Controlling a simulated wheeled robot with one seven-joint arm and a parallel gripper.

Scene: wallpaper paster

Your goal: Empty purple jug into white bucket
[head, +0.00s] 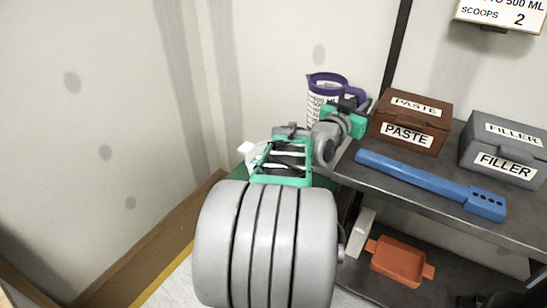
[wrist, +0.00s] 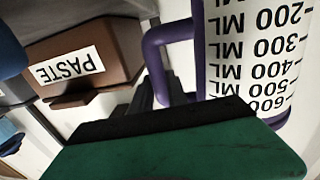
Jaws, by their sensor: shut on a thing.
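The purple jug (head: 325,92) has a white measuring scale and a purple rim and handle. It is held up near the wall, beyond my arm, and looks roughly upright in the head view. My gripper (head: 356,103) is shut on its handle; the wrist view shows the dark fingers at the purple handle (wrist: 160,62), beside the scale (wrist: 250,50). The jug's inside and contents are hidden. A white rounded edge (head: 256,157) shows behind my arm and may be the white bucket; most of it is hidden.
A dark shelf (head: 420,185) on the right holds a brown PASTE box (head: 412,118), a grey FILLER box (head: 503,150) and a blue tool (head: 430,182). An orange tray (head: 400,262) sits on the lower shelf. A wall stands close behind and left.

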